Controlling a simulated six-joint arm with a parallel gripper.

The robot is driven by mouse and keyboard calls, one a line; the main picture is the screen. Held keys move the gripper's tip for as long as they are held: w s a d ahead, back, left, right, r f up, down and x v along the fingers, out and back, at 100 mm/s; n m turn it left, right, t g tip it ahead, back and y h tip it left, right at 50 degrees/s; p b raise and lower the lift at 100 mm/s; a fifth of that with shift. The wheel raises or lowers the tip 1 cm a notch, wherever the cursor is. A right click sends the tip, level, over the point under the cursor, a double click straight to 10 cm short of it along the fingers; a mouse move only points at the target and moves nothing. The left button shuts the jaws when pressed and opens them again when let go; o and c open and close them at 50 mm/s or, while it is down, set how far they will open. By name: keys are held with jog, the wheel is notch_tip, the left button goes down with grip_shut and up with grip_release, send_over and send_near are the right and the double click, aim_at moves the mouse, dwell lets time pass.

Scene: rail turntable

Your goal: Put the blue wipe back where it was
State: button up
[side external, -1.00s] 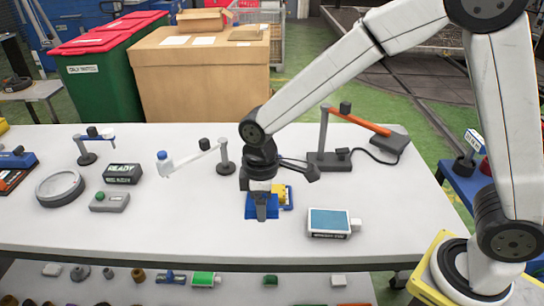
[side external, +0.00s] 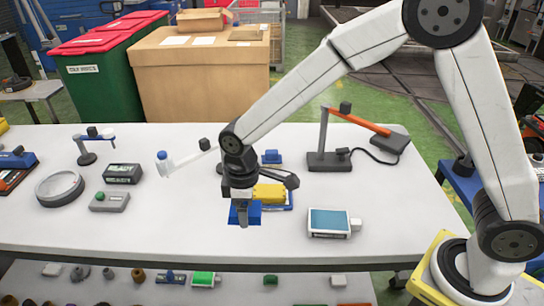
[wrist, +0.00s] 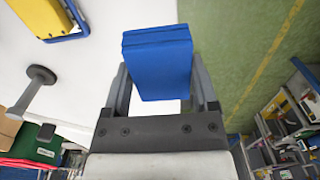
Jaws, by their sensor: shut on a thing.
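The blue wipe (wrist: 158,65) is a folded blue block held between the two fingers of my gripper (wrist: 160,90) in the wrist view. In the side view the wipe (side external: 252,214) shows below my gripper (side external: 243,212), near the front part of the white table. My gripper is shut on it. In the side view I cannot tell whether the wipe touches the table. A yellow block on a blue-edged tray (side external: 288,204) is just behind and to the right of the wipe; it also shows at the top left of the wrist view (wrist: 45,14).
A blue-screened device (side external: 330,222) lies to the right. A lamp with an orange arm (side external: 358,120) stands behind. A black display box (side external: 123,173), a grey button box (side external: 110,200) and a round dish (side external: 60,188) are on the left. The table front centre-left is clear.

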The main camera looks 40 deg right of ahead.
jog(key=w, duration=0.1)
jog(key=w+f, duration=0.1)
jog(key=w+a, duration=0.1)
jog(key=shift+w+f, duration=0.2)
jog(key=shift+f, duration=0.1)
send_over(219, 233)
jog(key=shift+s+f, duration=0.15)
jog(key=shift+f, duration=1.2)
jog(key=shift+s+f, duration=0.1)
jog(key=shift+f, duration=1.25)
jog(key=shift+w, duration=0.1)
jog(key=shift+w+f, duration=0.1)
jog(key=shift+f, duration=1.7)
jog(key=shift+f, duration=0.15)
jog(key=o, duration=1)
